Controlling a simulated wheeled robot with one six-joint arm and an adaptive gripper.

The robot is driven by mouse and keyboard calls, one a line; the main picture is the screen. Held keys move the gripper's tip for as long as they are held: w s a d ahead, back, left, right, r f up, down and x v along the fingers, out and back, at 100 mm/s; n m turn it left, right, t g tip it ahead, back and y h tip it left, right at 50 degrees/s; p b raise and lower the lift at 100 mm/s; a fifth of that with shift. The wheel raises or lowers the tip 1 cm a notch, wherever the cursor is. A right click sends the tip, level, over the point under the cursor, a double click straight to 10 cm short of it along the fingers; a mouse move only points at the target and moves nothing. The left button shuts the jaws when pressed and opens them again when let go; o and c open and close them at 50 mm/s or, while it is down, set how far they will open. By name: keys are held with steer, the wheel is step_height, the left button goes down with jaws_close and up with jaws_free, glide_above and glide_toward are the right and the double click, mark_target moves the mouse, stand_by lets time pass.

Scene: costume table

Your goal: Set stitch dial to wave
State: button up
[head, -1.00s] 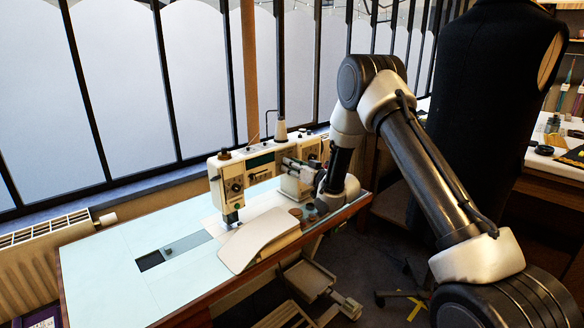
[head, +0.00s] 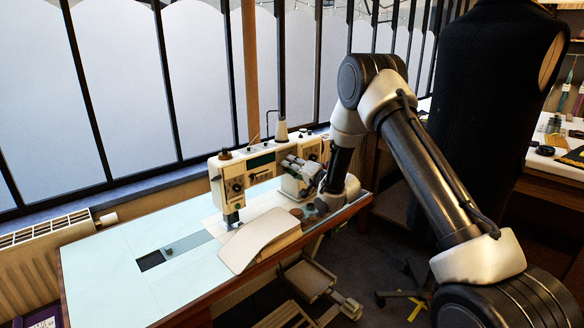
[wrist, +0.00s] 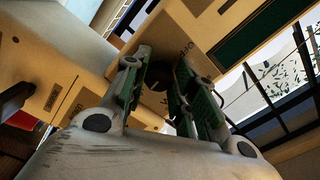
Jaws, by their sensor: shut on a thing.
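The cream sewing machine (head: 262,169) stands on the pale table, its front facing me. In the head view my gripper (head: 288,164) is at the right part of its front and hides what it touches. In the wrist view my gripper (wrist: 160,88) has its two green-padded fingers closed around a small dark dial (wrist: 157,75) on the cream panel. The dial is mostly hidden between the fingers. I cannot read its setting; some small print shows beside it. Another dark dial (head: 237,187) shows on the left end of the machine, clear of my gripper.
The table's left part (head: 105,270) is mostly clear. A thread cone (head: 281,130) stands on top of the machine. A dark dress form (head: 478,110) stands at the right.

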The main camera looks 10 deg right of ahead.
steer(key=shift+s+f+m, duration=0.1)
steer(key=shift+f+m, duration=0.05)
steer(key=shift+m, duration=0.45)
steer(key=o, duration=1)
steer(key=shift+o, duration=0.2)
steer(key=v, duration=1.2)
